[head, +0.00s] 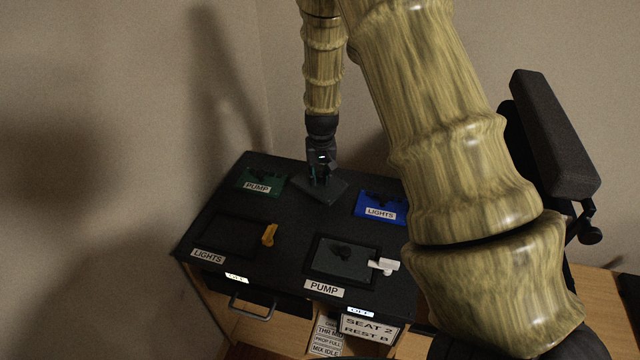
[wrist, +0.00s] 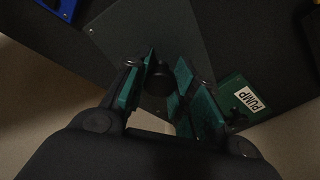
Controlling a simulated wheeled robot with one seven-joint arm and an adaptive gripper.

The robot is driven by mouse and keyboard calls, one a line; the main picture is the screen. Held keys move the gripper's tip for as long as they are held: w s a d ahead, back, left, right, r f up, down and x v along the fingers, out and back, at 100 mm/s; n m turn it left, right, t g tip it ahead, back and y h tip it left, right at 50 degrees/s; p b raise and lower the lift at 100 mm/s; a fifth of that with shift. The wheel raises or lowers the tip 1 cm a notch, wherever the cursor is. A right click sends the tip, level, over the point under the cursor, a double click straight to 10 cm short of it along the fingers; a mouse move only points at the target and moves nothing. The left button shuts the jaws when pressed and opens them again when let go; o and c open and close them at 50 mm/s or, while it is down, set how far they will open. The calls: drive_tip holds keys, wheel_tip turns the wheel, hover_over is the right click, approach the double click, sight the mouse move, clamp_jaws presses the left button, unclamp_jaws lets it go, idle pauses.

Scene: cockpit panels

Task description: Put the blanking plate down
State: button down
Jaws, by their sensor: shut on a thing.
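The blanking plate (head: 333,192) is a dark grey square plate at the back middle of the black panel top, between the green and blue modules. My gripper (head: 321,177) is above it, shut on its dark knob. In the wrist view the knob (wrist: 155,82) sits between the green-lined fingers, with the grey plate (wrist: 150,38) spread beyond them. I cannot tell whether the plate touches the panel top or hangs just above it.
A green PUMP module (head: 262,181) is left of the held plate; a blue LIGHTS module (head: 380,207) is right. The LIGHTS bay (head: 230,238) looks like an empty dark recess, beside an orange latch (head: 269,235). A white latch (head: 384,265) is beside the PUMP bay. Walls stand close behind.

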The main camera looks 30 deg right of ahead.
sight(320, 183)
drive_tip(key=shift+f+p, duration=0.5)
drive_tip(key=shift+f, duration=1.6)
drive_tip(key=shift+f, duration=0.1)
drive_tip(key=c, duration=1.2)
unclamp_jaws()
drive_tip(key=shift+s+a+r+b, duration=0.15)
drive_tip(key=shift+s+r+b, duration=0.25)
drive_tip(key=shift+r, duration=1.6)
drive_tip(key=shift+s+a+r+b, duration=0.15)
drive_tip(key=shift+r+b, duration=0.4)
drive_tip(key=shift+r, duration=1.5)
drive_tip(key=shift+s+a+r+b, duration=0.15)
drive_tip(key=shift+s+r+b, duration=0.25)
drive_tip(key=shift+r, duration=1.6)
drive_tip(key=shift+w, duration=0.15)
